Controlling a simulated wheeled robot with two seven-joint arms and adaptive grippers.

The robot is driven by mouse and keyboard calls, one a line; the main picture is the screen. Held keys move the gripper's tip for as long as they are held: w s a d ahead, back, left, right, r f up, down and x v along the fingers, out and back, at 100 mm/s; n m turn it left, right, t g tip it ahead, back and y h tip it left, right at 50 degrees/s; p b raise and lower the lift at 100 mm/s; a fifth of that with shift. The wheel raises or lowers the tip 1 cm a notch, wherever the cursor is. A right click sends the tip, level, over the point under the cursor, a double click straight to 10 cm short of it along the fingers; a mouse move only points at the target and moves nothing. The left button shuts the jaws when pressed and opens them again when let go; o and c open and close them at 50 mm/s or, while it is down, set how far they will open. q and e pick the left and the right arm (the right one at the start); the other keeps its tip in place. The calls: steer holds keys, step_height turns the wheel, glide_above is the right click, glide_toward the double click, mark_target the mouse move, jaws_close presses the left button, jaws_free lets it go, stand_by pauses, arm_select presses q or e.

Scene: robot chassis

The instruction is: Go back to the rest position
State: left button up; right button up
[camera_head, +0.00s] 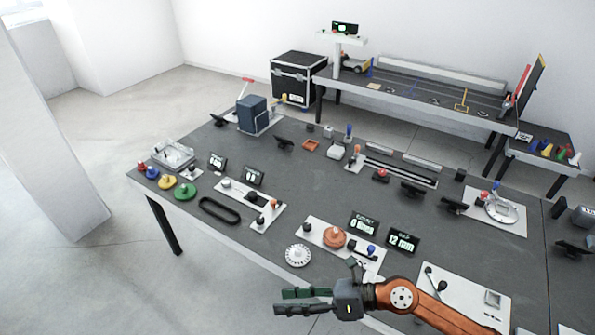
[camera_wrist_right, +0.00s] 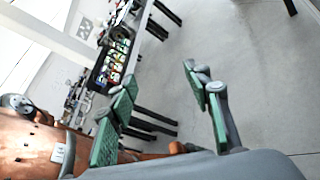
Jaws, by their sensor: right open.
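My right gripper (camera_head: 304,301) comes in from the lower right on an orange arm (camera_head: 428,303) in the head view. It points left, in front of the near edge of the dark table (camera_head: 320,185). Its green-padded fingers are apart with nothing between them. My left gripper and arm are not in the head view.
A white disc (camera_head: 298,255) and a panel with an orange knob (camera_head: 334,237) lie near the table's front edge, close to the gripper. Small displays (camera_head: 403,240) stand behind. A black case (camera_head: 298,80) is at the back. Floor (camera_head: 100,275) at the left is clear.

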steer(key=w+d+r+m+t+y, duration=0.2)
steer(key=w+r+m+t+y, duration=0.1)
steer(key=w+r+m+t, duration=0.5)
steer(key=w+d+r+m+t+h, duration=0.2)
steer(key=w+d+m+t+h, duration=0.25)
steer(key=d+m+t, duration=0.65)
steer(key=w+d+f+m+g+h, duration=0.1)
steer(key=w+d+f+m+h, duration=0.1)
steer(key=d+f+m+h, duration=0.6)
steer(key=s+d+f+m+g+h, duration=0.2)
steer(key=d+f+m+h, duration=0.1)
steer(key=d+f+m, duration=0.3)
steer(key=s+d+f+m+g+h, duration=0.2)
steer(key=d+f+m+g+h, duration=0.15)
steer(key=d+f+m, duration=0.2)
steer(key=s+d+f+m+g, duration=0.2)
steer(key=s+f+m+g, duration=0.25)
steer(key=s+f, duration=0.75)
steer(key=s+d+f+m+g, duration=0.3)
steer(key=s+f+g, duration=0.45)
steer(key=s, duration=0.65)
step_height(320, 180, down, 32)
steer(key=s+a+n, duration=0.1)
steer(key=s+a, duration=0.1)
steer(key=s, duration=0.1)
steer(key=s+f, duration=1.6)
steer(key=s, duration=0.2)
steer(key=shift+s+d+f+n+g+y, duration=0.2)
steer(key=shift+s+n+g+y, duration=0.1)
steer(key=shift+s+g, duration=0.05)
